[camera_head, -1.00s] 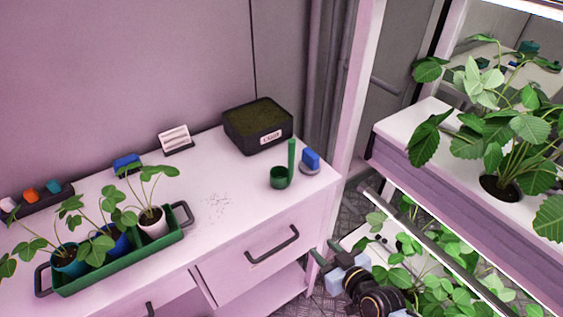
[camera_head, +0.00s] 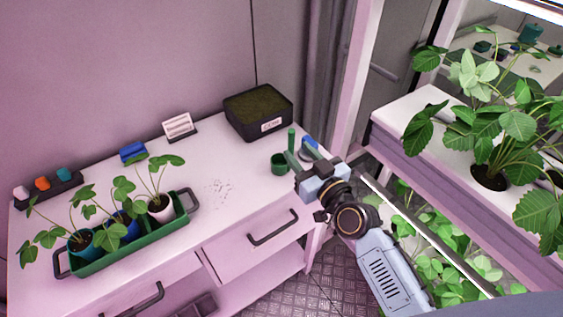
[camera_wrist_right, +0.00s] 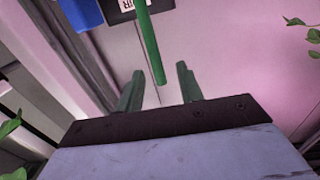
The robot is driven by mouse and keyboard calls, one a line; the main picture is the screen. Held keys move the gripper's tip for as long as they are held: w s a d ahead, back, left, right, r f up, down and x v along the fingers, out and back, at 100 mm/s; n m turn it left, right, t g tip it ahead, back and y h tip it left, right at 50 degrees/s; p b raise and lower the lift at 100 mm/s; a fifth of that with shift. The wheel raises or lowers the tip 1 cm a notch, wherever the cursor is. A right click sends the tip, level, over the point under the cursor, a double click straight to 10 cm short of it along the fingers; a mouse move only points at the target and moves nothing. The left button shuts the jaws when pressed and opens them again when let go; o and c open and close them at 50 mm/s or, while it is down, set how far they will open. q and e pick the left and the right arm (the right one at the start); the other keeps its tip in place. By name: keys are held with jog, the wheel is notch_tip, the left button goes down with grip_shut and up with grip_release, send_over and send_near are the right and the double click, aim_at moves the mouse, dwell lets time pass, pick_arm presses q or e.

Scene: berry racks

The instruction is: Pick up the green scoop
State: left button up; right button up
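The green scoop (camera_head: 279,164) stands on the white cabinet top near its right end, its cup resting on the surface and its handle (camera_head: 291,140) upright. My right gripper (camera_head: 301,154) is open just to the right of the scoop, fingers pointing toward it. In the right wrist view, the scoop's green handle (camera_wrist_right: 150,45) runs down from the top edge. Its near end appears in the gap between the open fingers (camera_wrist_right: 159,82), with no visible contact. The cup is out of that view. My left gripper is not in view.
A blue object (camera_head: 310,143) sits right behind my right gripper. A dark soil box (camera_head: 284,121) stands behind the scoop. A green tray (camera_head: 140,240) of potted plants is on the left. A plant rack (camera_head: 400,148) stands to the right.

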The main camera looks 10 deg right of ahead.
aim_at(293, 142)
jog(key=shift+w+r, duration=0.15)
jog(key=shift+w, duration=0.3)
jog(key=x, duration=0.4)
jog(key=shift+w+r, duration=0.1)
jog(key=shift+w, duration=0.15)
grip_shut()
